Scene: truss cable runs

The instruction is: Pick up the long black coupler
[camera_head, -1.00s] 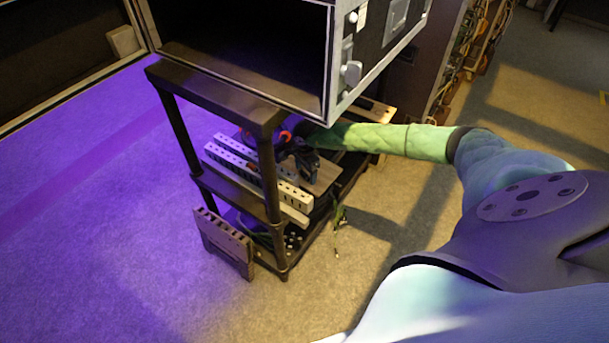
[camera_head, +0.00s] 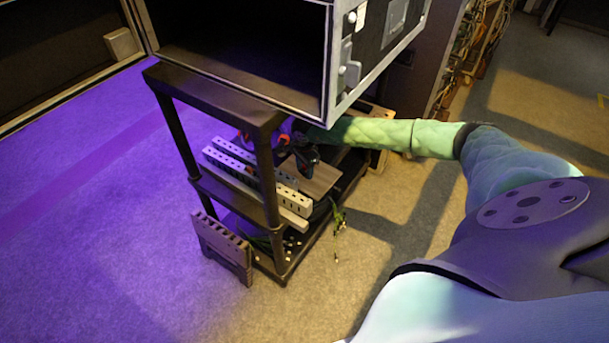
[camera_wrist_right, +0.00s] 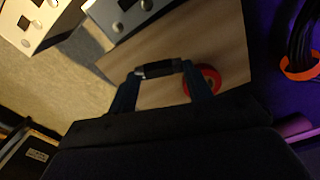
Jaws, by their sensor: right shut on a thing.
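The long black coupler (camera_wrist_right: 158,70) is a short dark cylinder with lighter metallic ends. In the right wrist view it lies crosswise between the two fingertips of my right gripper (camera_wrist_right: 162,76), which is shut on it. A wooden board is behind it in that view; the gap between them is hard to judge. In the head view my right gripper (camera_head: 306,164) is small and dark over the cart's middle shelf, and the coupler cannot be made out there. My left gripper is not in view.
White power strips (camera_head: 255,180) lie beside the wooden board (camera_head: 318,182) on the black cart (camera_head: 235,197). A red ring (camera_wrist_right: 214,78) is close to one finger. A large case (camera_head: 328,60) overhangs the cart. A slotted grey piece (camera_head: 222,250) leans at the cart's foot.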

